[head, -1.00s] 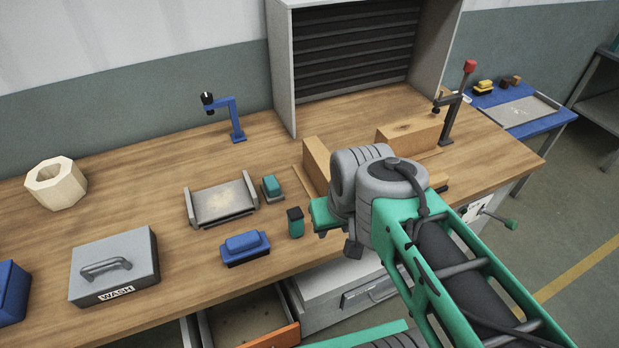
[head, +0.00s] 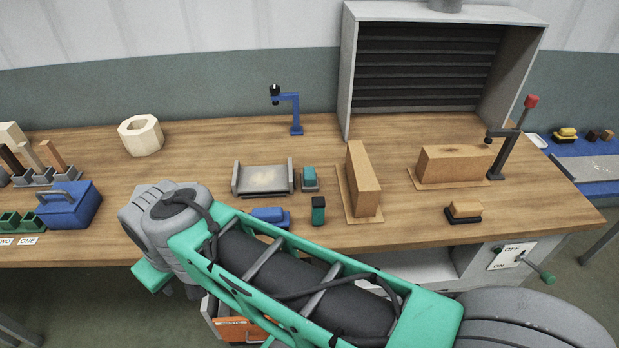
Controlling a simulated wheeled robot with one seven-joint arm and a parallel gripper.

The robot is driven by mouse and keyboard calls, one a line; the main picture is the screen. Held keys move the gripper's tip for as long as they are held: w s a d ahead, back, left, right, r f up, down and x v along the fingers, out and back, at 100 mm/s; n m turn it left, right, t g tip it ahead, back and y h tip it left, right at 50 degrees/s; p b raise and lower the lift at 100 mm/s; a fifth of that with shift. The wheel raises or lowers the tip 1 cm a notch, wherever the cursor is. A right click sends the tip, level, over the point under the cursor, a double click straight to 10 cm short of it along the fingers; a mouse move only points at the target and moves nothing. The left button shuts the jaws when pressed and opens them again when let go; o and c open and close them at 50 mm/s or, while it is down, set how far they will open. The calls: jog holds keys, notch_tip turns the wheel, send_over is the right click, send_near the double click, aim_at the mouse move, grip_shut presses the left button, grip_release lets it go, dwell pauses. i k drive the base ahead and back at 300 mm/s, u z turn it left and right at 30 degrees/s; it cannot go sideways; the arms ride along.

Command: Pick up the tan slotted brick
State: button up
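No slot shows clearly on any tan piece, so I cannot tell which one is the tan slotted brick. A small tan-topped piece with a dark base (head: 465,210) lies at the right front of the bench. Tan pieces (head: 52,154) stand upright in grey holders at the far left. My grey and green arm crosses the lower middle in the head view. My gripper's fingers are not seen.
The wooden bench (head: 210,150) holds a cream hexagonal ring (head: 141,135), a blue stand (head: 291,113), a grey tray (head: 263,181) and a blue toolbox (head: 69,207). My arm hides part of the front edge.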

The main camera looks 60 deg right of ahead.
aim_at(365, 191)
jog(key=u, duration=0.15)
jog(key=k, duration=0.4)
jog(key=z, duration=1.35)
jog(key=i, duration=0.5)
